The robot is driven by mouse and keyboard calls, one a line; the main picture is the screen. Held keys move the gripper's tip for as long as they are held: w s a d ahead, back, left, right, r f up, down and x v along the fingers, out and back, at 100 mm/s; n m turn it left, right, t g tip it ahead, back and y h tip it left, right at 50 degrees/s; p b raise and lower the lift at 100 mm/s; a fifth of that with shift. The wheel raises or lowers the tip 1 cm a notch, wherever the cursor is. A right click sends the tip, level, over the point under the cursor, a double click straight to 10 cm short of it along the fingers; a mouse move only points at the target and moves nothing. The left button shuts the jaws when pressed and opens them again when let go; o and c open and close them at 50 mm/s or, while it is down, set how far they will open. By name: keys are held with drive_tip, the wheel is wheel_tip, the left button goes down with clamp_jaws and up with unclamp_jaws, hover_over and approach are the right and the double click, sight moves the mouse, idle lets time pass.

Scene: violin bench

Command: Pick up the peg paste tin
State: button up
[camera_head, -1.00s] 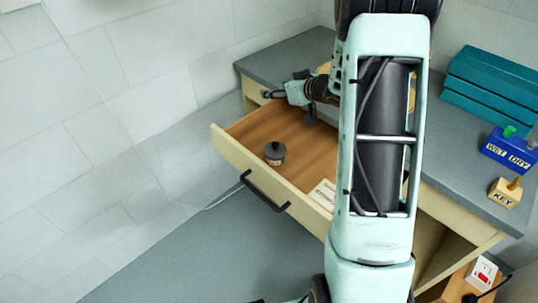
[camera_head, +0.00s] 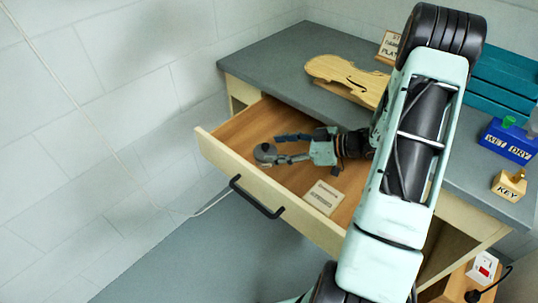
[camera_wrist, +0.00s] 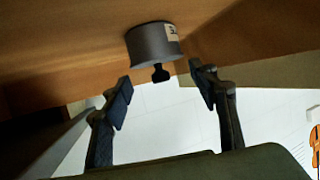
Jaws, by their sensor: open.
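The peg paste tin (camera_head: 265,153) is a small dark grey round tin with a knob on its lid. It stands in the open wooden drawer (camera_head: 215,149), near the left end. In the wrist view the tin (camera_wrist: 153,43) has a pale label on its side, and its knob points between the fingers. My gripper (camera_head: 279,149) is inside the drawer, just right of the tin, with its fingers apart and pointing left at it. In the wrist view my gripper (camera_wrist: 160,85) is open and empty, with the tin just beyond the fingertips. I cannot tell whether a finger touches it.
A pale labelled card or block (camera_head: 324,197) lies in the drawer in front of my gripper. The drawer's front has a black handle (camera_head: 257,197). On the bench are a violin plate (camera_head: 345,77), teal boxes (camera_head: 500,75), a blue WET/DRY holder (camera_head: 509,141) and a KEY block (camera_head: 509,185).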

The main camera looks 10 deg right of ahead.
sight(258, 149)
drive_tip(key=b+x, duration=0.1)
drive_tip(key=x, duration=0.4)
drive_tip(key=shift+s+a+f, duration=0.1)
drive_tip(key=shift+a+f, duration=0.05)
drive_tip(key=shift+f, duration=0.05)
drive_tip(key=b+x, duration=0.1)
drive_tip(key=x, duration=0.4)
drive_tip(key=shift+r, duration=0.15)
clamp_jaws()
